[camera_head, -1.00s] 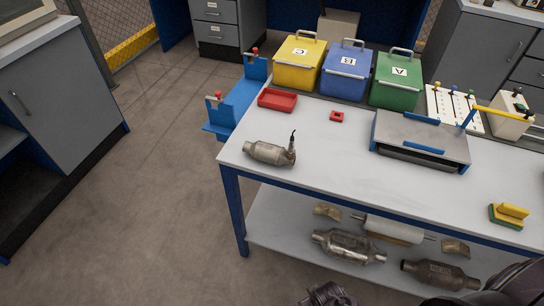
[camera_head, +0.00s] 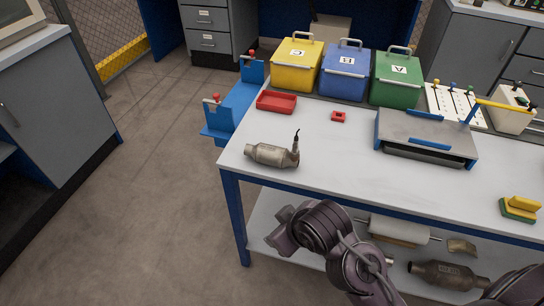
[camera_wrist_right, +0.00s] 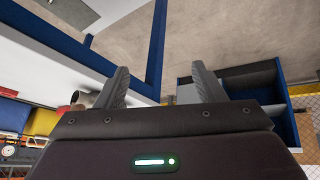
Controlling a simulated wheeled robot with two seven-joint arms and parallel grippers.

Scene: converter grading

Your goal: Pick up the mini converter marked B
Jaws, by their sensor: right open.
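A small metal converter (camera_head: 270,154) lies on its side near the left front corner of the workbench. A sensor with a dark cable stands up from its right end. No letter is readable on it. In the right wrist view, a pale rounded end, perhaps of this converter (camera_wrist_right: 84,99), shows beside the left finger, partly hidden. My right gripper (camera_wrist_right: 160,68) is open with nothing between its fingers. In the head view my right arm rises in front of the bench, below the converter and apart from it. My left gripper is not in view.
The workbench (camera_head: 335,155) is clear around the converter. Yellow (camera_head: 296,68), blue (camera_head: 345,73) and green (camera_head: 396,80) lettered bins line the back. Larger converters (camera_head: 445,275) lie on the lower shelf.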

